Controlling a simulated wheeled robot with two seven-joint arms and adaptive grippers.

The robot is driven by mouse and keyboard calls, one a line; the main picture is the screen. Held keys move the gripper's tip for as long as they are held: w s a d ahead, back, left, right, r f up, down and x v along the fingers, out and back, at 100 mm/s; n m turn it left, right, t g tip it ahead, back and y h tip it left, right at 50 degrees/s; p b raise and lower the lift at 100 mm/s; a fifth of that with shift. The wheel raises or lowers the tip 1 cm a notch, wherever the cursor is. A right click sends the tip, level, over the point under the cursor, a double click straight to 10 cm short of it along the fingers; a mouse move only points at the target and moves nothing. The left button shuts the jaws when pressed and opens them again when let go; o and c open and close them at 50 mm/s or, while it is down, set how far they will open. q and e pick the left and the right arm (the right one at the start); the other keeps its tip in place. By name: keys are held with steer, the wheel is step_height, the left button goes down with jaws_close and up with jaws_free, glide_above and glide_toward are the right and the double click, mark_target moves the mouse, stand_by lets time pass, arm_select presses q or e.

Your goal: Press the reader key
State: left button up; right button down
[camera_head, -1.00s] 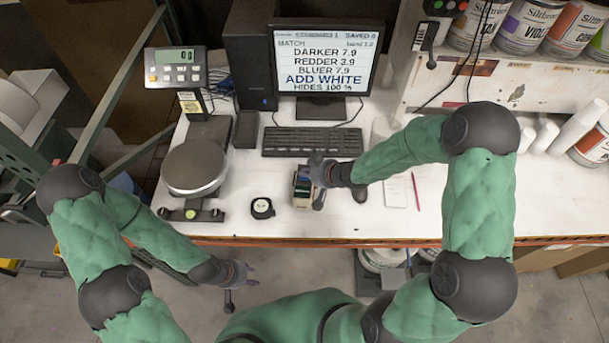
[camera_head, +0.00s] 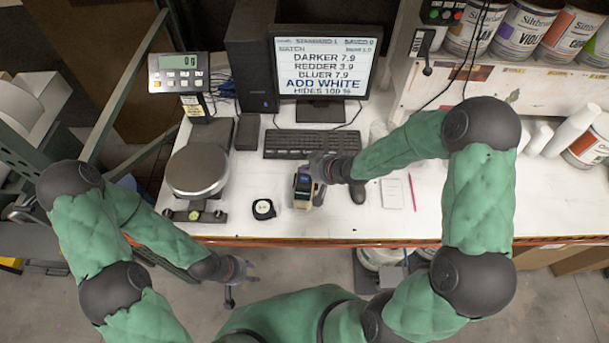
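The reader (camera_head: 303,187) is a small handheld device with a dark screen and a pale body, standing on the white bench below the keyboard. My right gripper (camera_head: 321,170) is at the reader's right side, at or very near it. Its fingers are small and partly hidden by the wrist, so I cannot tell whether they are open or touching a key. My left gripper (camera_head: 240,270) hangs in front of the bench edge, away from the reader, with its fingers apart and nothing in them. The monitor (camera_head: 322,70) shows match text with "ADD WHITE".
A keyboard (camera_head: 312,144) lies behind the reader. A round black and white item (camera_head: 263,209) sits to its left, near a scale (camera_head: 197,170). A notepad (camera_head: 391,194) and red pencil (camera_head: 412,192) lie to the right. Paint cans (camera_head: 524,27) stand on the shelf.

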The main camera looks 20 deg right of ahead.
steer(key=shift+r+p, duration=1)
steer(key=shift+r, duration=0.3)
steer(key=shift+f, duration=0.1)
